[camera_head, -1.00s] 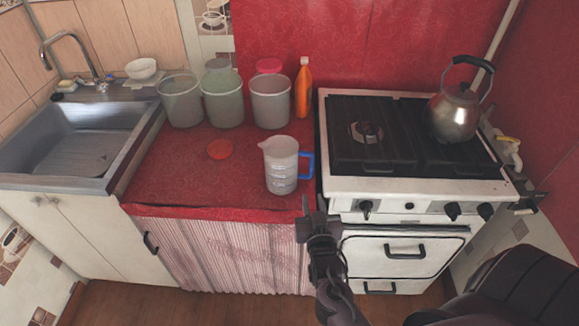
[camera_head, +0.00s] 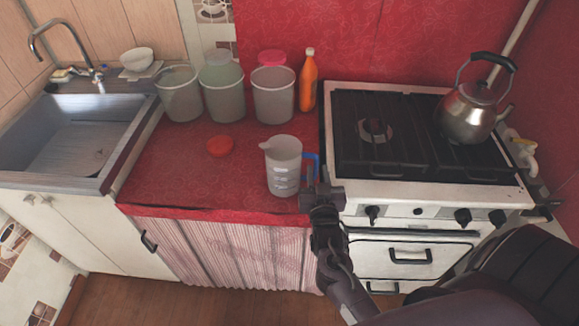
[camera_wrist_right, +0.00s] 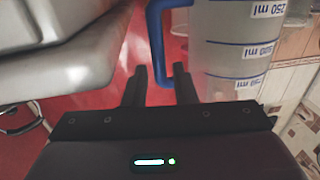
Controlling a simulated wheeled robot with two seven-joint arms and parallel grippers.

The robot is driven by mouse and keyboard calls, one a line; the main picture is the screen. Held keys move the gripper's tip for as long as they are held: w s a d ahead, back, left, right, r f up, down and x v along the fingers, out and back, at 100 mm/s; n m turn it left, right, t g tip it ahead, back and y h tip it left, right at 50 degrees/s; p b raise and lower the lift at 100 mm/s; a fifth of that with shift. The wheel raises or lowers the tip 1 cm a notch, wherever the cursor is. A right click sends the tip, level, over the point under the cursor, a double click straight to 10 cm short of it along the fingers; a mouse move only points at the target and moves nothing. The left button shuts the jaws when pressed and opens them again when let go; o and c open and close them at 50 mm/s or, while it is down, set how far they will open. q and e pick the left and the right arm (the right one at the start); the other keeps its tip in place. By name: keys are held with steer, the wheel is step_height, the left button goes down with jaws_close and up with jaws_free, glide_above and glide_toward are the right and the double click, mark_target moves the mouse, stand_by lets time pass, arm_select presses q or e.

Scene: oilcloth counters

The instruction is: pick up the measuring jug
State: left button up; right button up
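The measuring jug (camera_head: 283,168) is translucent with blue markings and a blue handle (camera_head: 313,163). It stands upright on the red counter near the front right edge, with its handle toward the stove. My right gripper (camera_head: 311,178) is at the handle side of the jug. In the right wrist view the jug (camera_wrist_right: 232,50) is at right, and the two fingers (camera_wrist_right: 160,83) are apart with the lower part of the blue handle (camera_wrist_right: 163,45) between or just beyond their tips. No grip on it shows. My left gripper is out of view.
Several grey containers (camera_head: 273,97) and an orange bottle (camera_head: 308,80) stand behind the jug. The stove (camera_head: 425,185) with a kettle (camera_head: 468,112) is at right, the sink (camera_head: 75,140) at left. The counter's front left is clear.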

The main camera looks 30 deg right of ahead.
mark_target(316, 165)
steer(key=x, duration=0.6)
steer(key=shift+p, duration=0.4)
jaws_close()
stand_by(0.9)
steer(key=shift+r, duration=0.15)
